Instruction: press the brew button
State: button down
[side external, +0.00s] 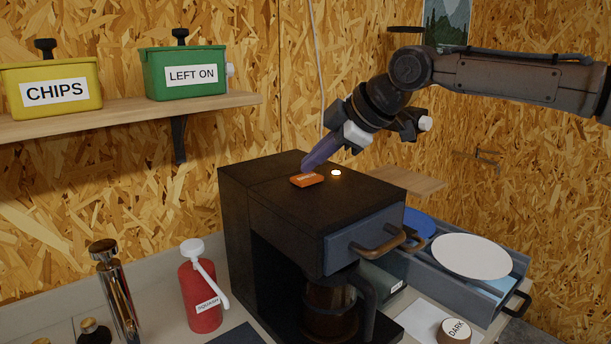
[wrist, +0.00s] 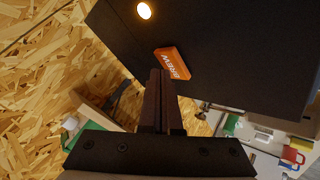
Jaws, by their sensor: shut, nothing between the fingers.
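The coffee maker (side external: 270,200) is a black box-shaped machine on the bench, with a glass carafe (side external: 330,308) under it. Its orange brew button (side external: 307,180) is on the top face, and the word BREW shows on it in the wrist view (wrist: 172,63). A small round light (side external: 336,172) glows beside the button; it also shows in the wrist view (wrist: 144,10). My gripper (side external: 306,168) is shut and empty, pointing down at a slant, its tips right at the button's edge. I cannot tell whether they touch it.
A drawer with a brown handle (side external: 382,246) is in the machine's front. An open drawer with a white plate (side external: 472,256) stands at right. A red squash bottle (side external: 200,295) stands at left. A shelf (side external: 130,115) holds yellow (side external: 55,88) and green (side external: 184,74) boxes.

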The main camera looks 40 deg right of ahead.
aim_at(314, 177)
jog(key=shift+f, duration=0.1)
jog(key=shift+f, duration=0.35)
jog(key=shift+r, duration=0.45)
jog(key=shift+r, duration=3)
jog(key=shift+d, duration=0.1)
